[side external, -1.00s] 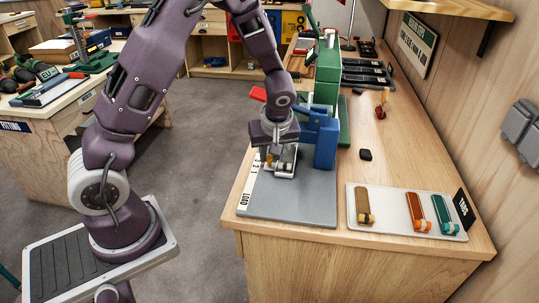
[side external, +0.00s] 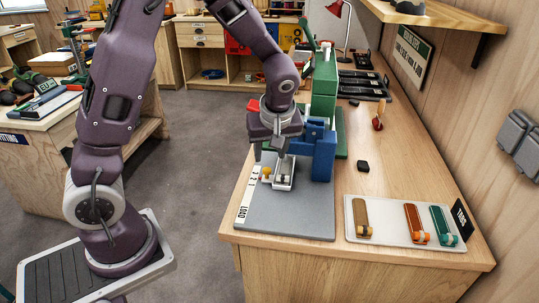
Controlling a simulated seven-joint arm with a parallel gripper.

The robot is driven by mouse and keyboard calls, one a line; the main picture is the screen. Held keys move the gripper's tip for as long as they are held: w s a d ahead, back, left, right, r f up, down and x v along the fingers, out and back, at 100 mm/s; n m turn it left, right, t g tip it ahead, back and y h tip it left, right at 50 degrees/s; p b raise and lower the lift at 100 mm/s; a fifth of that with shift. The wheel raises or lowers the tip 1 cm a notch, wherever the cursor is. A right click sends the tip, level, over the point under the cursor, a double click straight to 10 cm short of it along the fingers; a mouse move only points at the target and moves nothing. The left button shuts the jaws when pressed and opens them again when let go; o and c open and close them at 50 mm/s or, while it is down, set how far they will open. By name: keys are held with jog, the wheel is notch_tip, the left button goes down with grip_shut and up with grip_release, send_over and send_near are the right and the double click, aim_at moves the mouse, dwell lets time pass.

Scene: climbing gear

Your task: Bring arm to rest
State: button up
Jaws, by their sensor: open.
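My gripper (side external: 269,156) hangs over the grey base plate (side external: 285,212) at the left of the bench, fingers pointing down and apart. It holds nothing that I can see. Below it, a small metal fixture (side external: 285,176) with a yellow knob-like part (side external: 267,171) sits on the plate, and the gripper is above and apart from it. Part of the fixture's far side is hidden by the gripper.
A blue block (side external: 321,150) and a green press-like column (side external: 325,85) stand close beside my gripper. A white tray (side external: 387,236) holds tan, orange and teal pieces. A small black block (side external: 363,166) lies on the bench. The air left of the bench is free.

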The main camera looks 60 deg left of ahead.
jog(key=s+d+r+m+t+h, duration=0.1)
jog(key=s+d+r+m, duration=0.2)
jog(key=s+r, duration=0.3)
jog(key=s+d+r+m+t+h, duration=0.1)
jog(key=s+d+r+m, duration=0.15)
jog(key=s+r, duration=0.3)
jog(key=s+d+r+m+t+h, duration=0.1)
jog(key=s+d+m, duration=0.1)
jog(key=s+m, duration=0.2)
jog(key=s+d+r+m+h, duration=0.1)
jog(key=s+d+m, duration=0.1)
jog(key=s+m, duration=0.2)
jog(key=shift+s+d+r+t, duration=0.15)
jog(key=shift+s+r+t, duration=0.2)
jog(key=shift+s, duration=0.9)
